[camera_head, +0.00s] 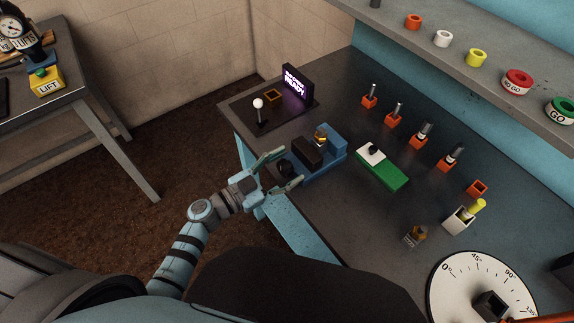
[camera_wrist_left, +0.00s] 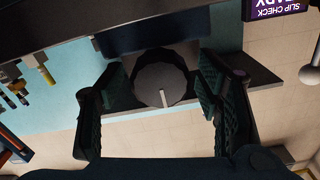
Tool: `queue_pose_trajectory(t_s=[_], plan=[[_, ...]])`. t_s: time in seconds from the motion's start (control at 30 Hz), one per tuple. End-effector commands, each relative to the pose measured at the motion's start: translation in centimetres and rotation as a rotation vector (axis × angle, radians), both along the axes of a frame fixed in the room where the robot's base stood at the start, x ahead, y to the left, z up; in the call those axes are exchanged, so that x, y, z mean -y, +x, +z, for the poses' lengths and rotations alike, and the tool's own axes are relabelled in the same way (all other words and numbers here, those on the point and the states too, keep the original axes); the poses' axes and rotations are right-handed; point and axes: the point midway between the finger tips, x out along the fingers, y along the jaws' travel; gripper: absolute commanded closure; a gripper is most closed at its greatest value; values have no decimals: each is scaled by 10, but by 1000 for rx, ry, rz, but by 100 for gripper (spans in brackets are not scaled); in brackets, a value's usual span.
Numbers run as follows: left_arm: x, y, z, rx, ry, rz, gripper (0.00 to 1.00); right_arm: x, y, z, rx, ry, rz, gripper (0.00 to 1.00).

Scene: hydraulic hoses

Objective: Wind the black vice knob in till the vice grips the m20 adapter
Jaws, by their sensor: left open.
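The blue vice (camera_head: 328,152) stands on the bench near its left edge, with a dark block (camera_head: 307,152) across it. The m20 adapter (camera_head: 321,136), brass-coloured, stands upright between this block and the vice's far end; I cannot tell whether both sides touch it. The black vice knob (camera_head: 285,170) is at the vice's near left end. My left gripper (camera_head: 290,166) is open, its fingers on either side of the knob. In the left wrist view the round knob (camera_wrist_left: 160,80), with a pale line on its face, sits between the fingers, apparently with gaps. My right gripper is not in view.
A lever with a white ball (camera_head: 258,104) and a lit sign (camera_head: 296,83) stand behind the vice. A green and white block (camera_head: 382,168) lies to its right. Several orange holders (camera_head: 418,142) line the bench. A dial (camera_head: 480,290) is at bottom right.

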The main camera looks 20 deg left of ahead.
Motion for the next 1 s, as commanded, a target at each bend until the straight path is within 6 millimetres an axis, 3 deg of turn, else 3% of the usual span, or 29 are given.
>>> queue_pose_trajectory(t_s=[0.3,0.6,1.0], plan=[[2,3,0,0,1,0,41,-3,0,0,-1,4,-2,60],[2,3,0,-1,1,0,89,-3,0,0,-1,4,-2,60],[3,2,-1,80,97,-1,90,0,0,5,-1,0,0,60]])
